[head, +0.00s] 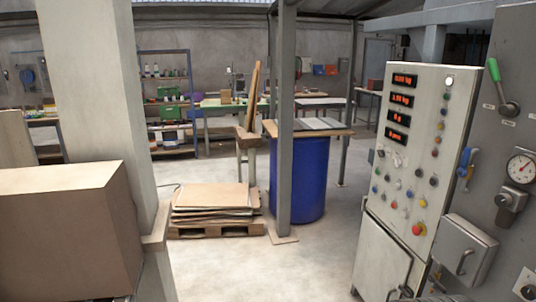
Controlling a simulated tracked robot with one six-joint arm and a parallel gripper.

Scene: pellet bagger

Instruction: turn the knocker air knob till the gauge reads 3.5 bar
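A round white gauge (521,168) with a red needle is on the grey panel at the far right of the head view. The needle seems to point up and to the right; its scale is too small to read. A dark knob (505,200) on a grey body sits just below the gauge. A second black knob (529,291) on a white plate is at the bottom right corner. The labels are too small to read, so I cannot tell for certain which is the knocker air knob. My gripper is not in view.
A green-handled lever (501,88) and a blue handle (466,163) stick out near the gauge. A grey box with a handle (462,252) juts out below. The control cabinet (428,78) stands left of it. A cardboard box (65,235) is at left. Floor between is clear.

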